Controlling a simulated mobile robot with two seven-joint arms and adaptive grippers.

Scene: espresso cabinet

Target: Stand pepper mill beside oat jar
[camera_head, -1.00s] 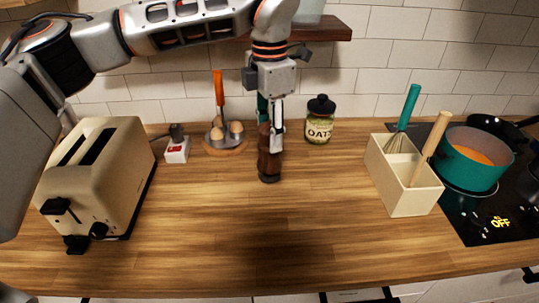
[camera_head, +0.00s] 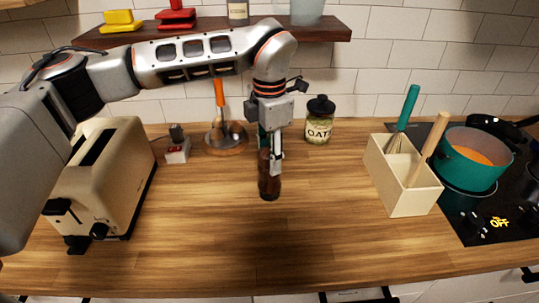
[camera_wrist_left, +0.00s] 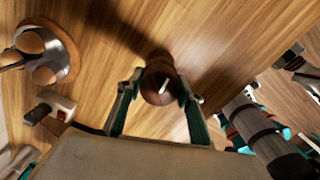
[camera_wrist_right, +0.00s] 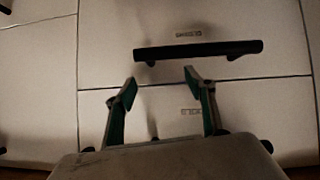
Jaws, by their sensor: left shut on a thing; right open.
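The dark brown pepper mill (camera_head: 269,187) is upright in my left gripper (camera_head: 270,155), over the middle of the counter. In the left wrist view the fingers are shut on the mill (camera_wrist_left: 158,88) from both sides, and its round top faces the camera. I cannot tell whether its base touches the wood. The oat jar (camera_head: 319,122), glass with a black lid and an OATS label, stands near the back wall, right of and behind the mill, apart from it. My right gripper (camera_wrist_right: 158,82) is open and empty, before a drawer front.
The toaster (camera_head: 100,180) is left. A utensil box (camera_head: 410,200) and a hob with a teal pot (camera_head: 470,175) are right. Counter before the oat jar is clear.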

